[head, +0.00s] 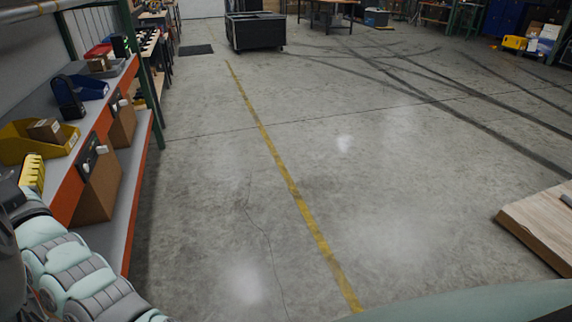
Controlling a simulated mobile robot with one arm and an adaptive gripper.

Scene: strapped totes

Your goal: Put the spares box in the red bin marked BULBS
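A red bin (98,51) stands toward the far end of the shelf on the left; no BULBS marking is readable on it from here. A small brown carton (46,130) sits in a yellow bin (14,147) at the near end of the shelf. Another small box (101,64) lies in a grey tray just in front of the red bin. I cannot tell which, if either, is the spares box. My mint and grey arm reaches along the lower left edge; my gripper cannot be made out in the frame.
A blue bin (92,87) and a dark upright object (68,97) stand between the yellow and red bins. Larger cartons (97,187) sit on the lower shelf. A wooden pallet or board (540,225) lies at right. The concrete floor between is clear, up to a black cart (255,32).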

